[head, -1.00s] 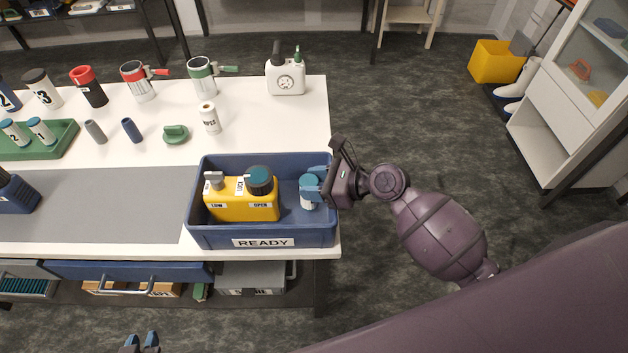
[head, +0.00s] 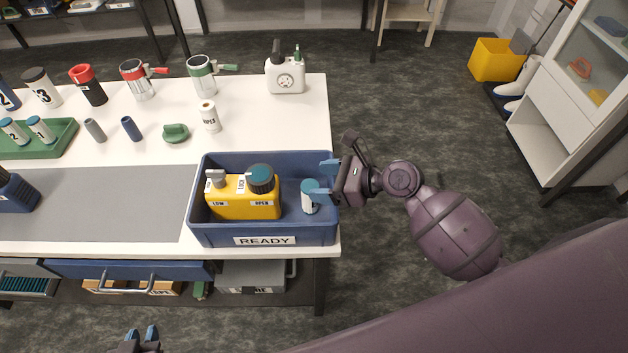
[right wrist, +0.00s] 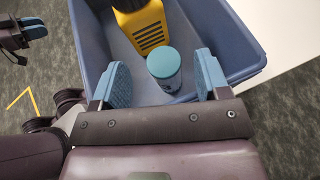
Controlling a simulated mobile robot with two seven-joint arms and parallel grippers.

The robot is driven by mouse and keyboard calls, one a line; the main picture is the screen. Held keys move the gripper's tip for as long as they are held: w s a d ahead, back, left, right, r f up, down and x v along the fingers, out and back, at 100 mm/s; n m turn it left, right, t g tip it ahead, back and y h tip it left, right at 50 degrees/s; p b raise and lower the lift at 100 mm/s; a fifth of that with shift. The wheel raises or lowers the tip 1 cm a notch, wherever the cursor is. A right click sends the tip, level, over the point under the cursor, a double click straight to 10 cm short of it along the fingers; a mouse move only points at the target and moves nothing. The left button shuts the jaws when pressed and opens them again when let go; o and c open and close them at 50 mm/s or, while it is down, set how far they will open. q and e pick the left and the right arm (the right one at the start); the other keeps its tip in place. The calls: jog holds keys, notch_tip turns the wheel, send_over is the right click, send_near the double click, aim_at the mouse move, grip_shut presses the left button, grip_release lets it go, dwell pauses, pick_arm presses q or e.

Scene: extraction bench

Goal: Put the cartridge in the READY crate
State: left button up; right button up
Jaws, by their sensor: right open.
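The cartridge (head: 309,198), a white cylinder with a teal cap, stands in the right part of the blue READY crate (head: 264,240). It looks upright, and it also shows in the right wrist view (right wrist: 165,68). My right gripper (head: 328,183) is open at the crate's right wall, its fingers apart on either side of the cartridge's line and clear of it in the right wrist view. My left gripper (head: 142,336) is low at the front edge of the head view, fingers apart and empty, away from the crate.
A yellow unit with a dark cap (head: 243,198) fills the crate's left part. A grey mat (head: 110,205) lies left of the crate. A green tray (head: 62,140) with more cartridges, several canisters and a white jug (head: 286,80) stand farther back. Right of the bench is open floor.

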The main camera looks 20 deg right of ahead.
jog(key=v, duration=0.9)
jog(key=shift+s+r+p, duration=0.25)
jog(key=shift+r+p, duration=0.1)
jog(key=s+d+f+n+t+h, duration=0.2)
jog(key=s+f+n+h, duration=0.3)
jog(key=n, duration=0.8)
jog(key=s+d+f+n+t+h, duration=0.2)
jog(key=s+f+n+h, duration=0.4)
jog(key=f+n, duration=0.4)
jog(key=shift+s+d+f+n, duration=0.35)
jog(key=shift+s+d+n, duration=0.2)
jog(key=shift+n, duration=0.95)
dwell(1.5)
